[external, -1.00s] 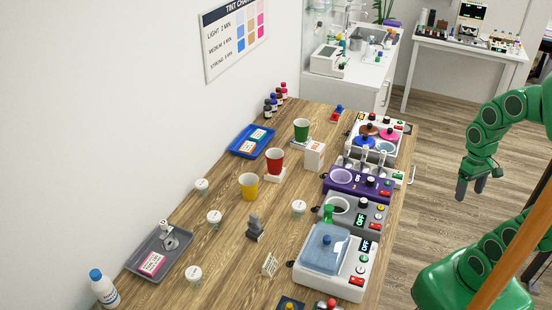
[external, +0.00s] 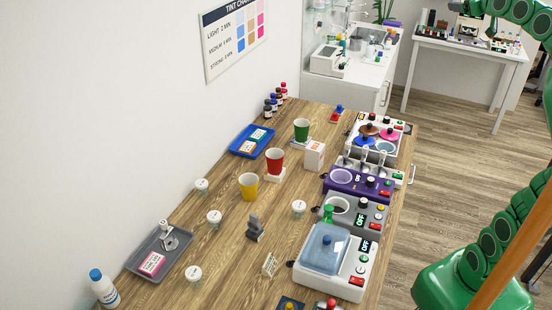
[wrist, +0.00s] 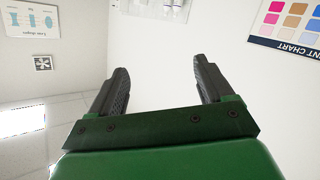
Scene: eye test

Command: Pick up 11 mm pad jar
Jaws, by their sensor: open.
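Several small white lidded jars stand upright on the wooden table in the external view: a back-left jar (external: 201,186), a second left jar (external: 214,217), a front jar (external: 194,273) and a jar near the middle (external: 299,207). Their labels are too small to read, so I cannot tell which is the 11 mm pad jar. My gripper (wrist: 160,68) is open and empty in the wrist view, with its two dark fingers apart in front of a bare wall. No jar shows there. In the external view my arm is raised at the top right, well away from the jars.
The wooden table (external: 215,250) also holds a grey tray (external: 135,262), a blue tray (external: 236,149), yellow (external: 249,186), red (external: 275,160) and green (external: 302,129) cups, and a grey stand (external: 254,229). Devices, including a blue-lidded box (external: 325,248), line its right side. A white bottle (external: 104,288) stands front left.

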